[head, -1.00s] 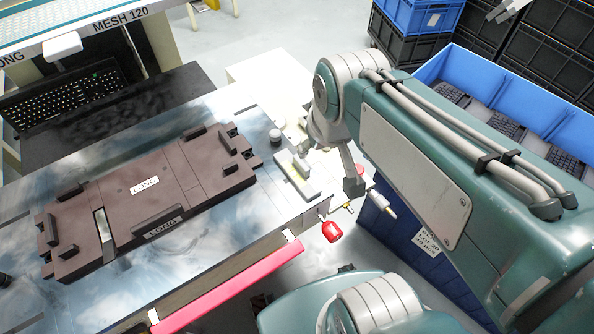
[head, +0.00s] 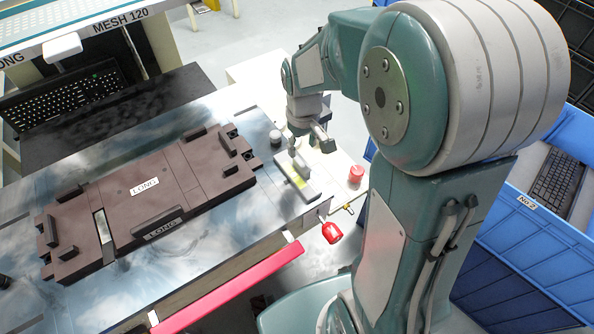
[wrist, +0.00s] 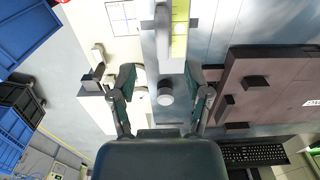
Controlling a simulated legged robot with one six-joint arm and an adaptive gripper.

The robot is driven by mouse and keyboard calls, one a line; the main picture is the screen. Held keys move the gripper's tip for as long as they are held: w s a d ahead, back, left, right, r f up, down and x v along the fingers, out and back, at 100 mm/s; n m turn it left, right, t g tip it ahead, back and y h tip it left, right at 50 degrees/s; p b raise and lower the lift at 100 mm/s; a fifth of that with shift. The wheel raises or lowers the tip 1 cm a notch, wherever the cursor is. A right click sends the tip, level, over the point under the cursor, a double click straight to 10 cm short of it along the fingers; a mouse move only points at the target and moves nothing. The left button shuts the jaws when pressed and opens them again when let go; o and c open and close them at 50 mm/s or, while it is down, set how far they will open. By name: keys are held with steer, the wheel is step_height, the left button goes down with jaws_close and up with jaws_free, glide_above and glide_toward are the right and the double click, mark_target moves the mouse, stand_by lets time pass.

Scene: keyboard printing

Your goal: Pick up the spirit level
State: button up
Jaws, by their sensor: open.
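The spirit level (head: 291,172) is a pale grey bar with a yellow-green face, lying at the right end of the metal table. In the wrist view it shows at the top centre as a grey and yellow strip (wrist: 180,38), beyond my fingertips and partly cut by the picture edge. My gripper (head: 308,143) is just above and behind the spirit level in the head view. In the wrist view my gripper (wrist: 163,80) has its two fingers spread wide with nothing held between them.
A small grey cylinder (head: 276,138) stands beside the spirit level. A dark brown fixture marked LONG (head: 110,205) covers the table's middle. A red cylinder (head: 356,174) stands to the right. A red knob (head: 332,232) hangs at the table's edge. Blue crates stand at the right.

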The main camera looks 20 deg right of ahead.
mark_target(301, 163)
step_height(301, 163, down, 7)
steer(key=shift+a+f, duration=0.1)
steer(key=shift+f, duration=0.05)
stand_by(0.4)
jaws_close()
